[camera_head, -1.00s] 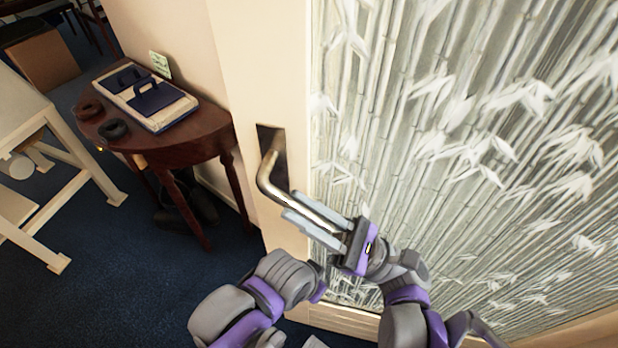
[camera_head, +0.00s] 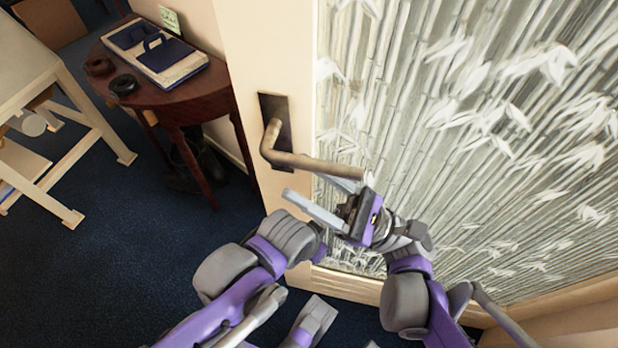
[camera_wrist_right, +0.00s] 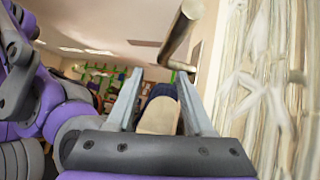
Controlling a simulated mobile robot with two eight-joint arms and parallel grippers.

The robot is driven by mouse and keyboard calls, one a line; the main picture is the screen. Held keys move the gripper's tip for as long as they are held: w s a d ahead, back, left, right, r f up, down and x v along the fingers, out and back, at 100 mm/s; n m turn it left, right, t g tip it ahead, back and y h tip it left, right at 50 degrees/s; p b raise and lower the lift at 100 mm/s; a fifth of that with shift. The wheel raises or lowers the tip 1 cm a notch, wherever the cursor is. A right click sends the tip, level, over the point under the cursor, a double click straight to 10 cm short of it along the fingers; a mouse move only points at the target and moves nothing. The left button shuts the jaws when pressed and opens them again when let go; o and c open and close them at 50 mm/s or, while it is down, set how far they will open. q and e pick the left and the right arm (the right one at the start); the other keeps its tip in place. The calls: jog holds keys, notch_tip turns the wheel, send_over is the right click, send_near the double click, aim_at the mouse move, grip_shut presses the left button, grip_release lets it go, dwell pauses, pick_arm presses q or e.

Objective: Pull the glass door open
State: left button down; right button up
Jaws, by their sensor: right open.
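The glass door (camera_head: 460,130) fills the right of the head view, with a bamboo pattern on its pane and a cream frame. I cannot tell whether it stands ajar. Its metal lever handle (camera_head: 315,164) sticks out to the right from a dark plate; the handle also shows in the wrist view (camera_wrist_right: 181,30). My right gripper (camera_head: 303,186) is open and empty, just below the handle in the head view. In the wrist view its fingers (camera_wrist_right: 157,95) are spread, with the handle beyond the right finger's tip; contact is unclear. My left gripper is not identifiable.
A dark red half-round table (camera_head: 195,100) stands against the wall left of the door, carrying a box (camera_head: 160,50) and dark rings (camera_head: 123,84). Blue carpet (camera_head: 130,260) is clear in front.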

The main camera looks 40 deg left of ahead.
jog(key=shift+d+f, duration=0.1)
jog(key=b+v, duration=0.1)
jog(key=v, duration=0.9)
jog(key=shift+d+f, duration=0.15)
jog(key=shift+f, duration=0.05)
jog(key=shift+w, duration=0.1)
jog(key=shift+c, duration=0.2)
